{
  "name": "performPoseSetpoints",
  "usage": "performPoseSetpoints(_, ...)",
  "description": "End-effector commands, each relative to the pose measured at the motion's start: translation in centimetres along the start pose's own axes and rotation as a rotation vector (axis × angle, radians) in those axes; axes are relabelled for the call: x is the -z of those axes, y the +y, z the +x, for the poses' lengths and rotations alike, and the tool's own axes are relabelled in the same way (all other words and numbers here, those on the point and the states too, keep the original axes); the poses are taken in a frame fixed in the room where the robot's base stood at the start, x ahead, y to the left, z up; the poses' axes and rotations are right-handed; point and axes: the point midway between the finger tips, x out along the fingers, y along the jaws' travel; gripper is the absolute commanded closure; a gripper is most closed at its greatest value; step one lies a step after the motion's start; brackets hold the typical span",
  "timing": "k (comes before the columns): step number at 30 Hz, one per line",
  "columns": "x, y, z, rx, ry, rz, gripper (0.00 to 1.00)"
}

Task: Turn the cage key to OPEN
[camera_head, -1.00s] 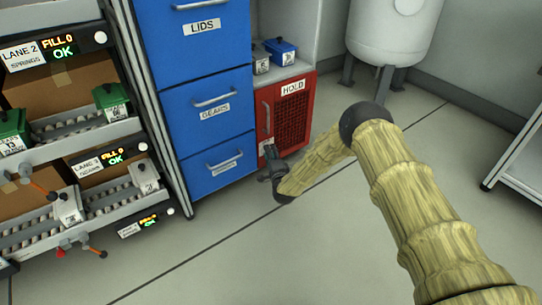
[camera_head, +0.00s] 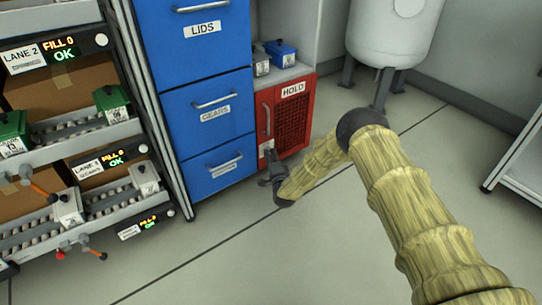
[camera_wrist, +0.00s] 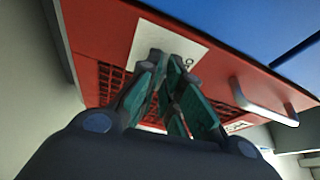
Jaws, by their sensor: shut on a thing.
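The red cage (camera_head: 293,114) marked HOLD stands low beside the blue drawers, its door closed. A white plate (camera_head: 267,147) is on its lower left corner; the plate also shows behind my fingers in the wrist view (camera_wrist: 185,40). My gripper (camera_head: 268,168) is at this plate, low in front of the cage. In the wrist view its green fingers (camera_wrist: 170,66) are close together at the plate, shut on the cage key. The key is hidden between the fingers, and I cannot tell which way it points. Only part of the plate's lettering shows.
The cage door handle (camera_wrist: 262,106) is close to my fingers. Blue drawers (camera_head: 220,112) stand left of the cage, and a lane rack (camera_head: 85,170) with boxes stands further left. A white tank (camera_head: 396,30) is behind right. The floor (camera_head: 300,245) in front is clear.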

Motion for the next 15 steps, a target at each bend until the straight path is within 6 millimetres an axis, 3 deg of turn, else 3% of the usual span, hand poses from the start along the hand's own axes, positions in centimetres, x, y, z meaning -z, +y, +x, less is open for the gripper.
performPoseSetpoints(15,0.17,0.50,0.04,0.177,0.001,-0.426,1.00)
